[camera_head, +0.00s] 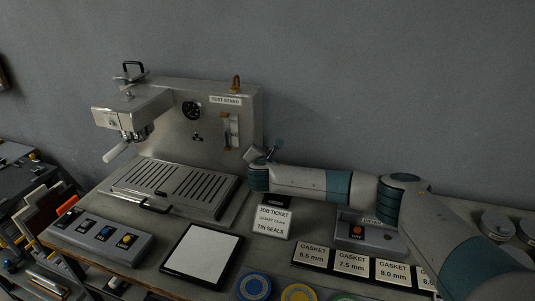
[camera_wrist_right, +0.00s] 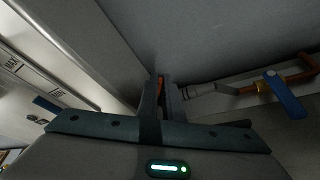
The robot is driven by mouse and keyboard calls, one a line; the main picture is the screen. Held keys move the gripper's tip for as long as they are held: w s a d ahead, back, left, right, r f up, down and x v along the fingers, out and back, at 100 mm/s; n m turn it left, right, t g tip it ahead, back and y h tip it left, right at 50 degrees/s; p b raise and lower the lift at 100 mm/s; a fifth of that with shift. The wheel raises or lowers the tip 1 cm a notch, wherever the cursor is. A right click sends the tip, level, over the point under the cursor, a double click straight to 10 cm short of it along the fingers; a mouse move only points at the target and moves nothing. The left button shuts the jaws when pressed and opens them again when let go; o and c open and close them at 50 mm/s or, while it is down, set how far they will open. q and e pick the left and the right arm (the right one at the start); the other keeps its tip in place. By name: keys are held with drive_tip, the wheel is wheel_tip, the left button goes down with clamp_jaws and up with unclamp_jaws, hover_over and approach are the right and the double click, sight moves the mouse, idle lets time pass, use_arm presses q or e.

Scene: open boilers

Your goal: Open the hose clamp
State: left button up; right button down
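My right gripper (camera_head: 268,154) is beside the right side of the silver test stand, its tip small in the head view. In the right wrist view its two dark fingers (camera_wrist_right: 161,92) stand close together, with a narrow strip of orange (camera_wrist_right: 160,84) showing between them. I cannot tell whether they grip it or whether it is the hose clamp. A grey ribbed hose end (camera_wrist_right: 202,90) lies just right of the fingers. It runs to a brass fitting (camera_wrist_right: 262,87) on a copper pipe (camera_wrist_right: 297,74) with a blue lever (camera_wrist_right: 286,97). My left gripper is not in view.
The test stand (camera_head: 172,125) carries a gauge and a portafilter with a white handle. A job ticket (camera_head: 272,222), a black-framed pad (camera_head: 202,254), a button panel (camera_head: 100,236) and gasket labels (camera_head: 350,264) occupy the bench. A grey wall stands behind.

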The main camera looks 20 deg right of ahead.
use_arm(q)
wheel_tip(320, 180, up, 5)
drive_tip(key=p, duration=0.5)
use_arm(e)
drive_tip(key=n, duration=0.1)
drive_tip(key=n+g, duration=0.1)
drive_tip(key=a+n+h, duration=0.1)
drive_tip(key=shift+w+r, duration=0.25)
drive_tip(key=shift+w, duration=0.1)
drive_tip(key=c, duration=1.9)
unclamp_jaws()
drive_tip(key=shift+s+d, duration=0.1)
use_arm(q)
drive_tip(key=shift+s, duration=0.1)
use_arm(e)
drive_tip(key=shift+r, duration=0.15)
